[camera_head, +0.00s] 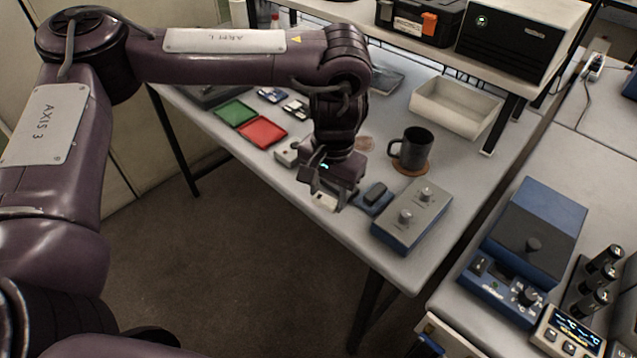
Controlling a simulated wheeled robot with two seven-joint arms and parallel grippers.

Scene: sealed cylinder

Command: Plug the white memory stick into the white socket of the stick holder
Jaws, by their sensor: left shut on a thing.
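My left gripper (328,197) hangs over the front edge of the table, pointing down. It is shut on a small pale thing (325,202) that looks like the white memory stick, mostly hidden by the fingers. Just right of the gripper, a low blue block with a dark raised part (374,196) sits on the table. Left of the gripper is a small pale box (288,154), partly covered by my wrist. I cannot tell which of these is the stick holder, and no white socket shows clearly. My right gripper is not in view.
A grey-and-blue knob box (411,216) stands right of the gripper. Behind it are a black mug (411,150) on a coaster and a white bin (455,107). Red (262,132) and green (234,112) trays lie to the left. A shelf (540,25) overhangs the back.

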